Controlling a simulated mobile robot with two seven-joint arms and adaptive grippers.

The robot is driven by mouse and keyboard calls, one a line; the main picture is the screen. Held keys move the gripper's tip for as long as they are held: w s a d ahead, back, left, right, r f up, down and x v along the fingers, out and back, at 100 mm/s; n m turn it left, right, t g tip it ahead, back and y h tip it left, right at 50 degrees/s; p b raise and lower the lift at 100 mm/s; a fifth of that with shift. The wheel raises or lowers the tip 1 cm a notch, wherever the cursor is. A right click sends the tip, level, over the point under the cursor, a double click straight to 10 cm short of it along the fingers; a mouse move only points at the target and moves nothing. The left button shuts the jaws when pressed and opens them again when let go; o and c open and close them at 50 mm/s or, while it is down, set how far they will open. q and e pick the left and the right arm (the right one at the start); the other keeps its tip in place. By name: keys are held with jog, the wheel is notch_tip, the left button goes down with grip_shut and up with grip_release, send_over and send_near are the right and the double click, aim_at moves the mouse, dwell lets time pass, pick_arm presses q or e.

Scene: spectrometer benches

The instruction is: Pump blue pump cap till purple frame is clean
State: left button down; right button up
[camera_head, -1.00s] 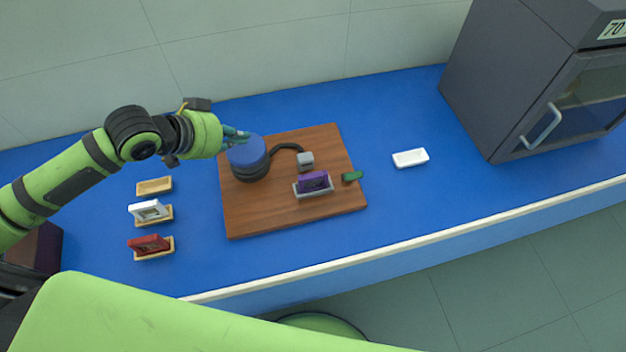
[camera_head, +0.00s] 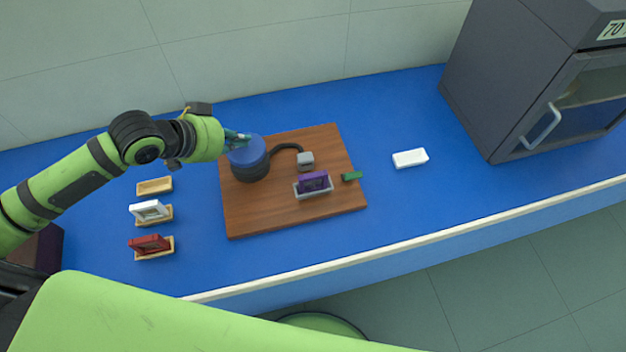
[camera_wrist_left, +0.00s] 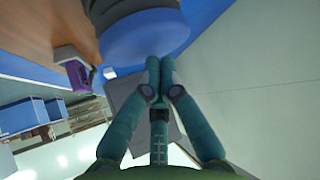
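The blue pump cap (camera_head: 245,149) sits on a dark ribbed pump body (camera_head: 250,172) on a wooden board. A dark hose runs from it to a grey nozzle (camera_head: 305,160). The purple frame (camera_head: 313,182) stands upright in a grey holder (camera_head: 315,194) just in front of the nozzle; I cannot tell how clean it is. My left gripper (camera_head: 240,138) is at the cap's upper edge. In the left wrist view its fingertips (camera_wrist_left: 158,72) are together with nothing visible between them, close against the cap (camera_wrist_left: 145,38); contact is unclear. My right gripper is not in view.
On the wooden board (camera_head: 270,212) lies a small green piece (camera_head: 351,176). A white block (camera_head: 410,158) lies to the right. A white frame (camera_head: 149,209), a red frame (camera_head: 149,244) and an empty tan holder (camera_head: 154,186) stand left. A dark cabinet (camera_head: 515,80) stands far right.

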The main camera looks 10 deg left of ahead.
aim_at(241, 149)
pick_arm(q)
jog(key=shift+f, duration=0.6)
dwell(0.4)
jog(key=shift+r, duration=0.1)
jog(key=shift+r+p, duration=0.95)
jog(key=shift+p, duration=0.1)
notch_tip(241, 149, up, 6)
jog(key=p, duration=0.7)
dwell(0.5)
